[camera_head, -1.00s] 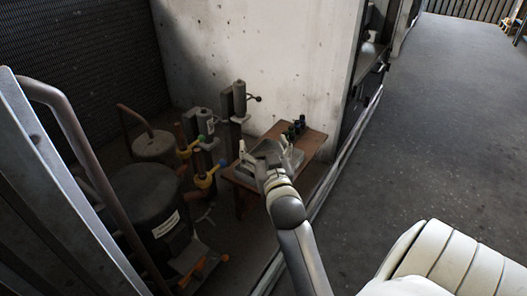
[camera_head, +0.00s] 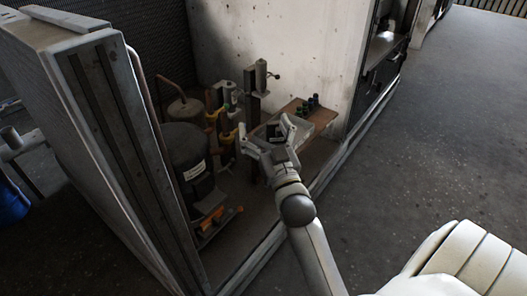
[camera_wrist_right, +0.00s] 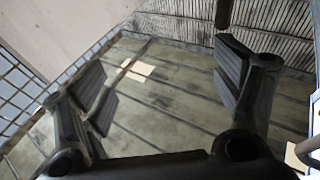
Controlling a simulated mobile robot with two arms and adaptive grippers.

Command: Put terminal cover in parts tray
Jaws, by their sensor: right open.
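My right gripper (camera_head: 265,130) is open, with its fingers spread and pointing up and away, in front of a small wooden table (camera_head: 318,117). In the right wrist view its two fingers (camera_wrist_right: 165,88) stand wide apart with nothing between them. A dark grey tray-like thing (camera_head: 270,131) shows partly between the fingers on the table; the gripper hides most of it. I cannot pick out the terminal cover for certain in either view. My left gripper is not in view.
A black cylindrical compressor (camera_head: 190,160) with a white label stands left of the gripper. Pipes with yellow valves (camera_head: 222,135) stand close beside it. Several dark small bottles (camera_head: 309,103) stand on the table's back. A tall grey panel (camera_head: 110,130) is at the left. Open floor lies right.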

